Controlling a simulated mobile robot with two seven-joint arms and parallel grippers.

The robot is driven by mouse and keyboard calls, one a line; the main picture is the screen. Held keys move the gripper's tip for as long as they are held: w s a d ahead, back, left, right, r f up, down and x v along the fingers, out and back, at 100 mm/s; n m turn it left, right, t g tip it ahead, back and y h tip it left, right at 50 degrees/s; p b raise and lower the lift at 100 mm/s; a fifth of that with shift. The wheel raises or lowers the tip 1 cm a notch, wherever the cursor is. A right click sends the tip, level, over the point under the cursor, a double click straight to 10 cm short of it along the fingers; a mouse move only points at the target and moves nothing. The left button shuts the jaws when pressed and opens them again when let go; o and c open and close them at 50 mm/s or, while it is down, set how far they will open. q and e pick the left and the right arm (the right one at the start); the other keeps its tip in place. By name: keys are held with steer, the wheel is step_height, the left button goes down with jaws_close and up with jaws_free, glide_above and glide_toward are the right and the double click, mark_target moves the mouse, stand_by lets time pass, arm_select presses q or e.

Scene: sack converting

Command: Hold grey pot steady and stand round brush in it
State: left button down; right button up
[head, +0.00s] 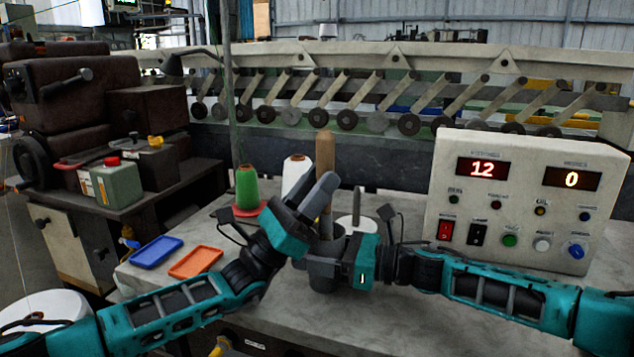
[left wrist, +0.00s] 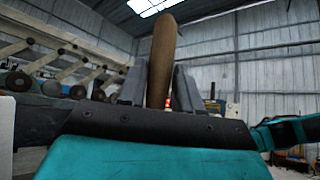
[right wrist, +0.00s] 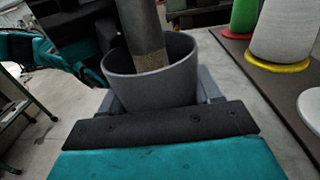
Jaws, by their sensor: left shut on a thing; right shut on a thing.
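The grey pot (right wrist: 150,86) stands on the table, and its open mouth shows in the right wrist view. My right gripper (head: 328,268) is shut on the pot from the right. The round brush has a wooden handle (head: 325,160), which also shows in the left wrist view (left wrist: 161,62). My left gripper (head: 322,198) is shut on the brush above the pot and holds it roughly upright. In the right wrist view the brush's lower end (right wrist: 150,58) is at the pot mouth and looks to be inside the rim. Whether it touches the bottom is hidden.
A control box (head: 530,200) stands at the right of the table. Green (head: 247,188) and white (head: 296,172) thread cones stand behind the grippers. A blue tray (head: 157,252) and an orange tray (head: 195,262) lie at the left. The table front is clear.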

arm_select(q)
steer(key=c, duration=0.7)
jaws_free()
steer(key=shift+d+f, duration=0.15)
steer(key=shift+f, duration=0.6)
arm_select(e)
steer(key=shift+s+a+r, duration=0.2)
steer(key=shift+r, duration=0.05)
arm_select(q)
steer(key=s+a, duration=0.5)
steer(key=a, duration=0.6)
steer(key=shift+s+a+r, duration=0.25)
steer(key=shift+s+a, duration=0.15)
arm_select(e)
steer(key=shift+w+d+f, duration=0.15)
steer(key=shift+w+f, duration=0.05)
steer(key=shift+f, duration=0.05)
steer(key=o, duration=1.1)
